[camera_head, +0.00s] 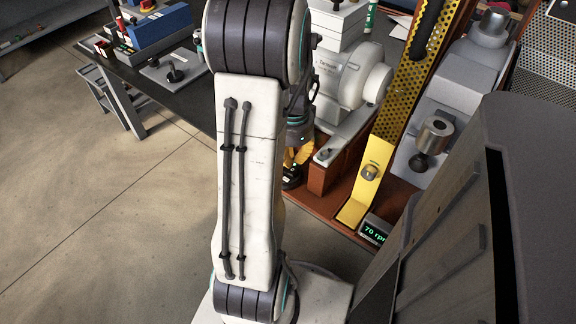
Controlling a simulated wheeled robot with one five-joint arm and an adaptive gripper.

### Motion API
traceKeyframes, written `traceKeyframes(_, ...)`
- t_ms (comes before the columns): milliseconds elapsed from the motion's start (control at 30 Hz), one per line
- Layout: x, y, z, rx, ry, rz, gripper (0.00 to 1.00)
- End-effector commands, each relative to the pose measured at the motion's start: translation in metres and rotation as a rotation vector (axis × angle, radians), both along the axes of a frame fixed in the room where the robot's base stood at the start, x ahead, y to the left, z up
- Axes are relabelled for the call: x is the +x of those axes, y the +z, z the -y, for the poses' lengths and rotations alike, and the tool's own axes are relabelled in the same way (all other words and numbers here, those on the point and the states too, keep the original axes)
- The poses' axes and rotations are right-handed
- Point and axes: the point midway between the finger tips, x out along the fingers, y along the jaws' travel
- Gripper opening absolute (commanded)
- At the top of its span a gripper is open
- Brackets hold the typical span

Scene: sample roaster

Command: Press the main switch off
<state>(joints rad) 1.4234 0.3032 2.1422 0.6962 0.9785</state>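I cannot pick out the main switch for sure. The sample roaster, with a light grey motor-like housing (340,75), stands on a red-brown base (345,190) right of my arm. My white arm crosses the middle of the view and hides part of the bench. My wrist hangs down just behind it. Below the wrist, orange-yellow and black parts show at my gripper (295,168), close to the base's left edge. They are small and partly hidden. I cannot tell whether the fingers are open, or whether they touch anything.
A yellow perforated guard (408,85) and its yellow foot (360,195) rise beside the housing. A small display (374,230) reads "70 rpm". Grey machine parts (430,145) stand further right. The floor at left is clear.

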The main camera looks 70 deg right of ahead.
Motion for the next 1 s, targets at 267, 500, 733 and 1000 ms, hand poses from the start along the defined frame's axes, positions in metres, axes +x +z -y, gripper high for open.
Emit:
traceKeyframes(267, 0.000, -0.002, 0.000, 0.000, 0.000, 0.000, 0.00)
traceKeyframes(500, 0.000, -0.005, 0.000, 0.000, 0.000, 0.000, 0.00)
traceKeyframes(733, 0.000, -0.008, 0.000, 0.000, 0.000, 0.000, 0.00)
traceKeyframes(1000, 0.000, -0.012, 0.000, 0.000, 0.000, 0.000, 0.00)
